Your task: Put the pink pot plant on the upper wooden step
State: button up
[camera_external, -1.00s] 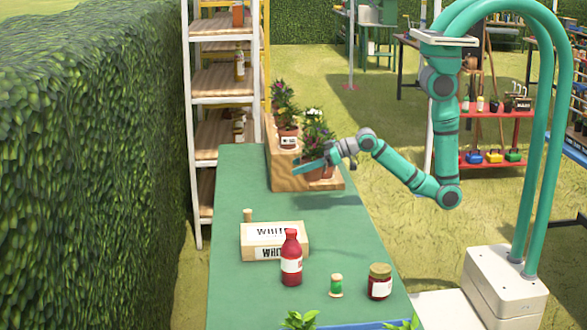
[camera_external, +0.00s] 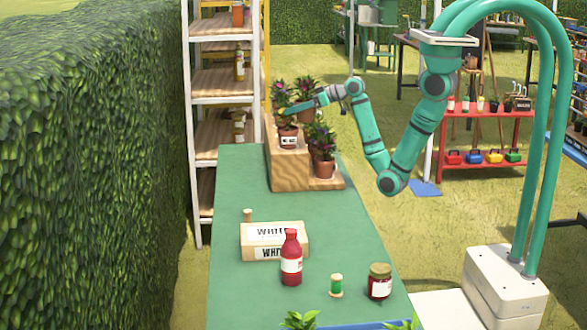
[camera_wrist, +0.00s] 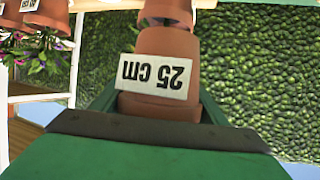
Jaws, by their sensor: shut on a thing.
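My gripper (camera_external: 300,106) is shut on a terracotta pot plant (camera_external: 306,115) with dark, pinkish leaves and holds it above the wooden steps. The upper wooden step (camera_external: 286,158) bears another pot plant (camera_external: 288,138) with a white label, left of and close to the held one. A further pot plant (camera_external: 323,168) stands on the lower wooden step (camera_external: 330,184). Flower colours are hard to tell.
The steps stand at the far end of the green table (camera_external: 330,225). A white-labelled box (camera_external: 275,240), red bottle (camera_external: 291,265), green spool (camera_external: 336,286) and jar (camera_external: 380,282) stand nearer. A shelf rack (camera_external: 218,85) rises behind at left.

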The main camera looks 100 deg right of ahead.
jog(key=s+d+r, duration=0.2)
jog(key=s+d, duration=0.2)
jog(key=d, duration=0.4)
jog(key=w+d+f, duration=0.2)
jog(key=w+f, duration=0.1)
jog(key=w+d+f, duration=0.6)
jog(key=w, duration=0.1)
jog(key=shift+d+f, duration=0.1)
jog(key=shift+f, duration=0.15)
jog(key=shift+w+d+f, duration=0.15)
jog(key=shift+w+f, duration=0.15)
jog(key=shift+f, duration=1.55)
jog(key=shift+f, duration=0.1)
jog(key=o, duration=1.4)
jog(key=shift+f, duration=0.1)
